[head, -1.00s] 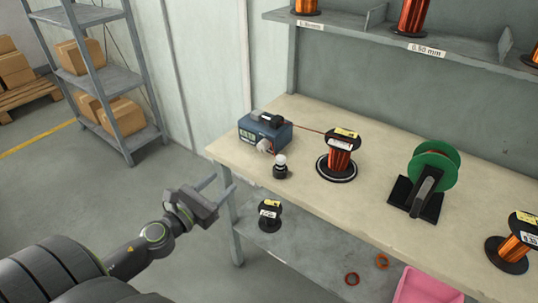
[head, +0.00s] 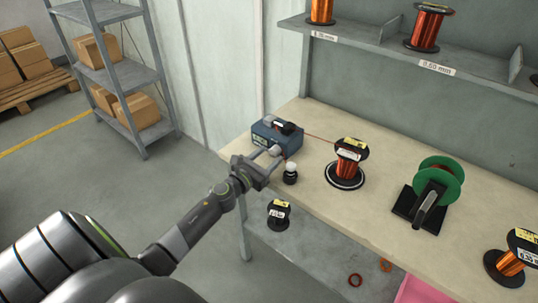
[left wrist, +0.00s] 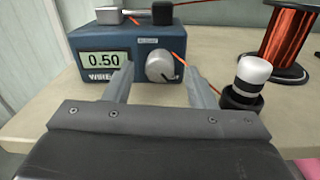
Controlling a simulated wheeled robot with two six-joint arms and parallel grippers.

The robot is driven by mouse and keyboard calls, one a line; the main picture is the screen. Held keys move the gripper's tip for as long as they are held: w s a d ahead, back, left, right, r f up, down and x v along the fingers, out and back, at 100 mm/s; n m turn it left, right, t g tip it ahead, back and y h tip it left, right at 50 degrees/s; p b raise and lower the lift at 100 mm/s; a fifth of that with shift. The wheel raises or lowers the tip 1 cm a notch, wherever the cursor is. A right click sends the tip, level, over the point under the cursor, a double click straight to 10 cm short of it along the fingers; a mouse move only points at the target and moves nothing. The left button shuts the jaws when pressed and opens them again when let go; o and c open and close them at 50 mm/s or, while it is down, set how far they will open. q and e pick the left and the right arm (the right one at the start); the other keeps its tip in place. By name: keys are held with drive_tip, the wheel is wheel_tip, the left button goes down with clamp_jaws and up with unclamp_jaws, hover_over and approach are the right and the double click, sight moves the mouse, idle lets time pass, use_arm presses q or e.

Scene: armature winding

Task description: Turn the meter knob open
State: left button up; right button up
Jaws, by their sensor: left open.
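The blue wire meter (head: 275,137) stands at the left end of the workbench. In the left wrist view the meter (left wrist: 98,72) shows a display (left wrist: 103,59) reading 0.50 and a round silver knob (left wrist: 163,65) with a light pointer mark. My left gripper (head: 269,161) is at the bench edge, close to the meter's front. In the left wrist view my left gripper (left wrist: 160,84) is open, its fingers pointing at the meter on either side of the knob. The knob stands between them, with gaps on both sides. My right gripper is not in view.
A white-capped black bottle (head: 290,173) stands close to the right finger. A copper wire spool (head: 349,163) and a green-reel stand (head: 437,183) are further right on the bench (head: 316,187). A black spool (head: 279,214) sits on the lower shelf.

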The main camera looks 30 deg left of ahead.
use_arm(q)
drive_tip(key=shift+w, duration=0.5)
drive_tip(key=c, duration=1)
